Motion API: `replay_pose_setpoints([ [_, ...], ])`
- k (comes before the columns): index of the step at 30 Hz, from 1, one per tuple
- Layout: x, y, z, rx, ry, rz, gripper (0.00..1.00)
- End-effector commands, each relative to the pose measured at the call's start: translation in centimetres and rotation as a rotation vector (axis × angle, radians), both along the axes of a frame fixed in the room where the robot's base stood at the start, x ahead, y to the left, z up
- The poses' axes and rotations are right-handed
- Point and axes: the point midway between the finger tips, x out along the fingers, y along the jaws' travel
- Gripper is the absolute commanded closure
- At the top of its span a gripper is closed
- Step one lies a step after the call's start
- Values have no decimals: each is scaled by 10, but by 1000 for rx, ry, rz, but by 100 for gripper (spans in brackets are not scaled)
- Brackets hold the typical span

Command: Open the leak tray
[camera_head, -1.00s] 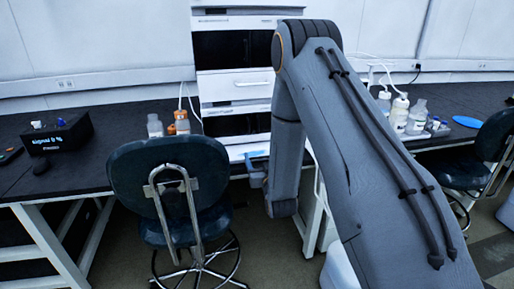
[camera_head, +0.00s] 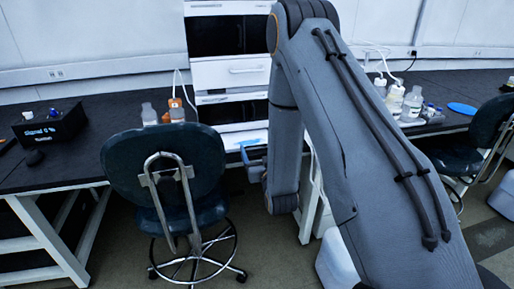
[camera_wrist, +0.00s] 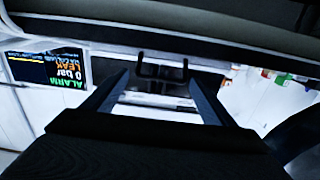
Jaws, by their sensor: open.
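The leak tray cannot be picked out with certainty. In the wrist view, a dark bracket (camera_wrist: 162,72) with two short prongs lies ahead, roughly between the ends of my fingers; I cannot tell whether it is the tray's handle or whether I touch it. My gripper (camera_wrist: 160,80) is open, with its two dark fingers apart and a pale surface showing between them. In the head view, my gripper (camera_head: 251,154) shows partly at the foot of the white instrument stack (camera_head: 228,72), left of my arm. My arm hides the stack's right side.
A screen (camera_wrist: 48,66) in the wrist view reads ALARM, LEAK, 0 bar. A dark chair (camera_head: 165,170) stands before the left bench (camera_head: 75,160). Bottles (camera_head: 160,114) stand left of the stack, and more bottles (camera_head: 408,102) stand right. Another chair (camera_head: 478,140) is far right.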

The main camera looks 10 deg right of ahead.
Motion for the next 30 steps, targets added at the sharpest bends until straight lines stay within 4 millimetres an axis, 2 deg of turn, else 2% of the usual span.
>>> replay_pose_setpoints([
  [3,-21,0,-1,0,3,-1,22],
  [10,-45,-1,0,0,0,-2,22],
  [23,-47,-1,1,0,12,-2,22],
  [26,-44,0,3,0,66,-2,22],
  [30,-44,0,5,1,229,-2,22],
])
